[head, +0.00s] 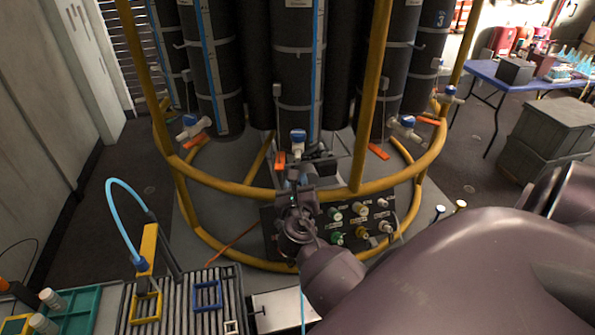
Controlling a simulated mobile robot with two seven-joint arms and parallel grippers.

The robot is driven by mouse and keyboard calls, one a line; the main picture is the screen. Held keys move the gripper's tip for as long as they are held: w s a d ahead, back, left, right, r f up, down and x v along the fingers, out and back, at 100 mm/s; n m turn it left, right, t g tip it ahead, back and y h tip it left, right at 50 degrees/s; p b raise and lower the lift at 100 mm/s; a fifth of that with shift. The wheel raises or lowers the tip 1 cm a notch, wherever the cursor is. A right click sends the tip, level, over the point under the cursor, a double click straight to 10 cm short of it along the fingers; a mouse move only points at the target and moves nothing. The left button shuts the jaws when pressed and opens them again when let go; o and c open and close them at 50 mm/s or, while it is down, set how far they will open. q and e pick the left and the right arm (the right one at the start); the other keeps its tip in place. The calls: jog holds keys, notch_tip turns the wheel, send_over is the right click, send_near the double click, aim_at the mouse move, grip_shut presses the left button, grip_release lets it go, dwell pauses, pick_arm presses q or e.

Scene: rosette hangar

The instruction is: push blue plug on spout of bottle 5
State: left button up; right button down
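Several tall dark bottles stand in a ring inside a yellow frame (262,193). The middle bottle (295,75) has a spout with a blue top (298,136) low on its front. Similar spouts show on the bottles to the left (190,124) and right (406,123). No number 5 is readable; one bottle at the right (441,22) carries a 3. My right gripper (300,172) is just below the middle spout, by the yellow ring. Its fingers are too small and dark to tell open from shut. I cannot make out a blue plug in it. My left gripper is not in view.
A panel with several knobs (361,232) is beside my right wrist. Orange tabs (280,159) hang near the spouts. A slatted bench (180,305) with a blue hose (118,182) is front left, beside a teal tray (78,313). A blue table (490,72) stands back right.

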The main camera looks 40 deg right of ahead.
jog(key=shift+w, duration=0.1)
pick_arm(q)
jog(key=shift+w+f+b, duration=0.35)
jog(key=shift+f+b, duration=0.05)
jog(key=shift+b, duration=0.4)
pick_arm(e)
jog(key=x, duration=0.5)
jog(key=shift+w+d, duration=0.2)
jog(key=shift+d, duration=0.05)
pick_arm(q)
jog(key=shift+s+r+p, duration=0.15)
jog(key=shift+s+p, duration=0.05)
jog(key=shift+p, duration=0.1)
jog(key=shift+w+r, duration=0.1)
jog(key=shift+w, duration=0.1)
dwell(0.6)
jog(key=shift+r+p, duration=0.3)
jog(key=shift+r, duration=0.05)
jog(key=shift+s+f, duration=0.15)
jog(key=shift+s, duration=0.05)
dwell(0.5)
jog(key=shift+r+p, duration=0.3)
